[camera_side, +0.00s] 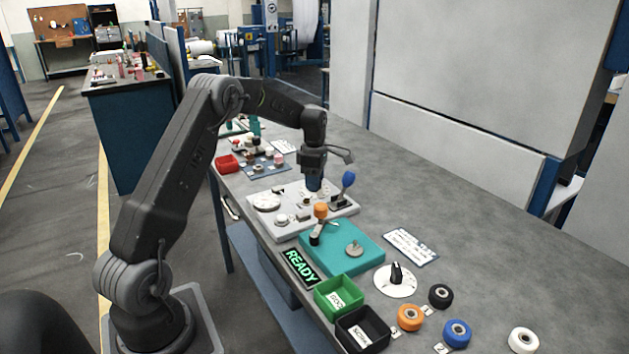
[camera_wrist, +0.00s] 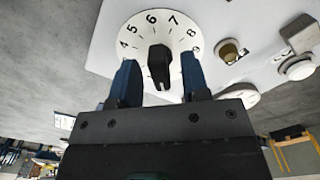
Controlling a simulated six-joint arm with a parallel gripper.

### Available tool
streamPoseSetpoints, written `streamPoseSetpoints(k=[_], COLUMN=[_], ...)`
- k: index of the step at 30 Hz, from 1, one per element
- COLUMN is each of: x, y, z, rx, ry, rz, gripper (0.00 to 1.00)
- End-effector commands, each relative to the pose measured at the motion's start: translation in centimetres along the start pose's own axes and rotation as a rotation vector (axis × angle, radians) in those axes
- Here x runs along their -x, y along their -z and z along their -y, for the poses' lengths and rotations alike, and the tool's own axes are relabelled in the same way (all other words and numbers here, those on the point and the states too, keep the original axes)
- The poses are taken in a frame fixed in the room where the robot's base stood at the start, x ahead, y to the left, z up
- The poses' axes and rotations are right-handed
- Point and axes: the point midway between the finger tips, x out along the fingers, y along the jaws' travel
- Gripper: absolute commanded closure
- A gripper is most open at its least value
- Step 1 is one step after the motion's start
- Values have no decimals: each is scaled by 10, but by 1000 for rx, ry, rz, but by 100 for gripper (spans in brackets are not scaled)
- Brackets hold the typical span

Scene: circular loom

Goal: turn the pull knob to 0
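In the wrist view a white round dial (camera_wrist: 133,33) carries dark digits, of which 4 to 9 or so show along its far edge. Its near edge and any 0 are hidden by my gripper or out of sight. A black pointer knob (camera_wrist: 159,66) stands at its middle. My gripper (camera_wrist: 157,82) is open, with one blue finger on each side of the knob and gaps to both. In the side view my gripper (camera_side: 314,188) points down over the grey panel (camera_side: 345,212). I cannot tell there which dial lies under it.
A blue-tipped lever (camera_side: 348,178) stands close right of my gripper. An orange knob (camera_side: 320,211) and a teal board (camera_side: 365,262) are in front. Another black-knobbed dial (camera_side: 396,279), bins (camera_side: 338,295) and several rings lie nearer.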

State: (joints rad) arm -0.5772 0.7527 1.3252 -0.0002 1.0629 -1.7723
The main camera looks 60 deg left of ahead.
Motion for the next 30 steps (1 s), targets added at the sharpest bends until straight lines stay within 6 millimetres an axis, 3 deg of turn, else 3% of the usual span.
streamPoseSetpoints(k=[8, 21, 30], x=[3, 62, 70], y=[0, 0, 0], z=[0, 0, 0], rx=[-1, -2, -2], ry=[-1, -1, 1], rz=[0, 0, 0], gripper=[57, 57, 57])
